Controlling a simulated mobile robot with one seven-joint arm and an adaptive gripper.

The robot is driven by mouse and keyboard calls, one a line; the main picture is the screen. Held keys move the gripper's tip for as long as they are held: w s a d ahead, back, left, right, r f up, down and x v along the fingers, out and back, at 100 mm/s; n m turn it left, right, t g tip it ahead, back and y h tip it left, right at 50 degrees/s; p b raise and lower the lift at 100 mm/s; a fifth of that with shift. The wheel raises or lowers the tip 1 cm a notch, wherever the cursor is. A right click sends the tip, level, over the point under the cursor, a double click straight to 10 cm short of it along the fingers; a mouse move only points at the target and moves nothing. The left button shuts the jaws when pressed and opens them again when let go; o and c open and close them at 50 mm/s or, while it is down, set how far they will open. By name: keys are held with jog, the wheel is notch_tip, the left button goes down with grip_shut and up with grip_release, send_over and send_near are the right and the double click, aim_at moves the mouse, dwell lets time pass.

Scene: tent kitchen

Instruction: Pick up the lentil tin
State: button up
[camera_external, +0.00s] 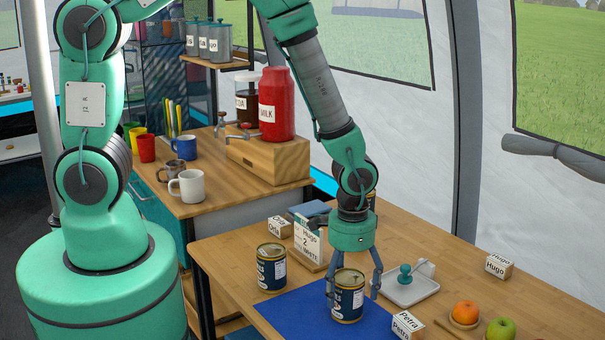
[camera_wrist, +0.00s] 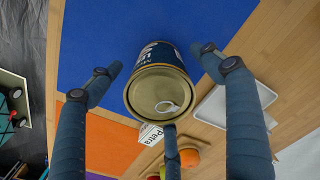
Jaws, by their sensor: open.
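A dark blue tin with a gold lid (camera_external: 347,304) stands upright on the blue mat (camera_external: 290,312). In the wrist view its ring-pull lid (camera_wrist: 158,94) is close and faces the camera. A similar tin (camera_external: 271,271) stands to its left, near the mat's far edge. The label print is too small or cut off to tell which tin is lentil. My gripper (camera_external: 353,286) points down over the tin on the mat, its fingers open around it. In the wrist view my fingers (camera_wrist: 160,65) lie on either side of the tin, with visible gaps.
A Petra block (camera_external: 408,325) sits close to the tin's right. A white tray (camera_external: 413,290) with a teal-handled object lies behind it. An orange (camera_external: 466,312), an apple (camera_external: 501,328) and a Hugo block (camera_external: 499,266) are at right. A Hugo card (camera_external: 308,243) stands behind the left tin.

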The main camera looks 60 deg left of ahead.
aim_at(350, 278)
jog(key=shift+c, duration=0.2)
jog(key=c, duration=1.6)
jog(key=shift+r, duration=0.2)
jog(key=shift+w+r, duration=0.1)
jog(key=shift+r, duration=0.5)
notch_tip(350, 278, up, 2)
jog(key=shift+p, duration=0.6)
jog(key=shift+s+a+r, duration=0.15)
jog(key=shift+s+a, duration=0.05)
jog(key=shift+s, duration=0.4)
jog(key=s+a, duration=0.2)
jog(key=s, duration=0.2)
jog(key=s+a+p, duration=0.1)
jog(key=s+a, duration=0.1)
jog(key=s, duration=0.3)
jog(key=s+a+r+p, duration=0.1)
jog(key=s+a, duration=0.1)
jog(key=s, duration=0.2)
jog(key=shift+s+r, duration=0.1)
jog(key=shift+s, duration=0.2)
